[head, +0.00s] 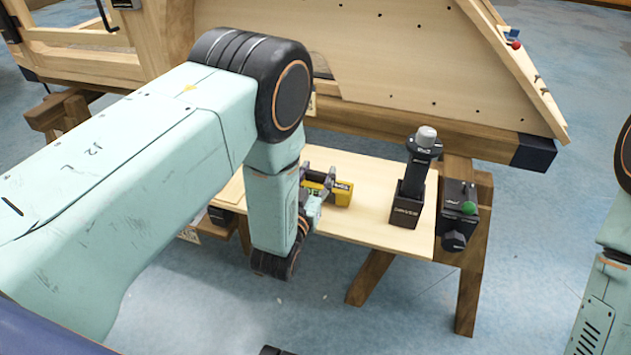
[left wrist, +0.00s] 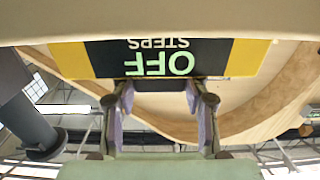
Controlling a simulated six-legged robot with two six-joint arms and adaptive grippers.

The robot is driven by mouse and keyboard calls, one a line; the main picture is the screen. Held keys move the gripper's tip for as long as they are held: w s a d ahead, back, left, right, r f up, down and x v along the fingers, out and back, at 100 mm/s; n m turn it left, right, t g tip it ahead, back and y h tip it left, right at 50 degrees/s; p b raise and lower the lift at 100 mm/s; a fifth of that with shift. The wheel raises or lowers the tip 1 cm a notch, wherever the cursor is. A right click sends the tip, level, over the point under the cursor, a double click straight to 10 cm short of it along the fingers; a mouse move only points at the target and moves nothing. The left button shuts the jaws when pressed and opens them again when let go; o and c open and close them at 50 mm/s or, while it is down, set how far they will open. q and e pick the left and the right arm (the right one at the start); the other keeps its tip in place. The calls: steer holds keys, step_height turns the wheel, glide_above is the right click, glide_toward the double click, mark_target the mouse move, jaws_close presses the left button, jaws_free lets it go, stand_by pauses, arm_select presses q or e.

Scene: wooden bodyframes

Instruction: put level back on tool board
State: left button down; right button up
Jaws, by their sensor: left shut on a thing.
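The level (head: 341,194) is a small yellow block with dark markings, at the tool board's middle left. My left gripper (head: 320,187) is shut on it, and the arm hides part of both. I cannot tell whether the level touches the board. In the left wrist view the level (left wrist: 248,58) is a yellow and black face with upside-down lettering, at the fingertips (left wrist: 160,88). The tool board (head: 375,180) is a pale wooden panel under the large wooden frame. My right gripper is not in view; only part of my right arm shows at the right edge.
A black driver (head: 420,155) stands in a labelled black holder (head: 407,205) on the board's right part. A black device with a green knob (head: 459,212) sits by the board's right edge. The large wooden frame (head: 400,60) rises behind. Bare board lies between level and holder.

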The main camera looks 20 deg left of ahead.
arm_select(q)
steer(key=shift+w+f, duration=0.25)
steer(key=shift+f, duration=0.3)
steer(key=shift+s, duration=0.15)
steer(key=c, duration=0.7)
jaws_free()
steer(key=shift+f, duration=0.1)
steer(key=shift+a, duration=0.1)
